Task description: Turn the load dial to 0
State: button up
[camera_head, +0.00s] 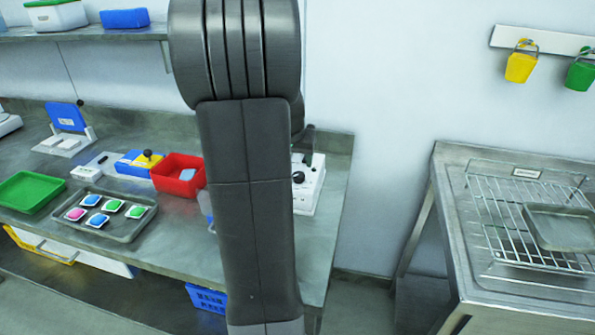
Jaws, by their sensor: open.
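A white device box (310,190) stands at the right end of the steel workbench, partly hidden behind my arm. A round black dial (298,178) shows on it, just right of my arm. I cannot read its marks or setting from here. My gripper (309,138) shows only as a small dark part beside my arm, just above the box in the picture. It is open. Most of it is hidden behind my arm, and I cannot tell whether it touches the dial.
A red bin (178,172), a blue-yellow device (140,162), a tray (86,226) with several coloured packs and a green tray (30,191) stand left on the workbench (185,240). A steel table (500,318) with a wire rack stands right, across a floor gap.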

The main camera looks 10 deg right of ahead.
jog(key=x, duration=0.7)
jog(key=c, duration=1)
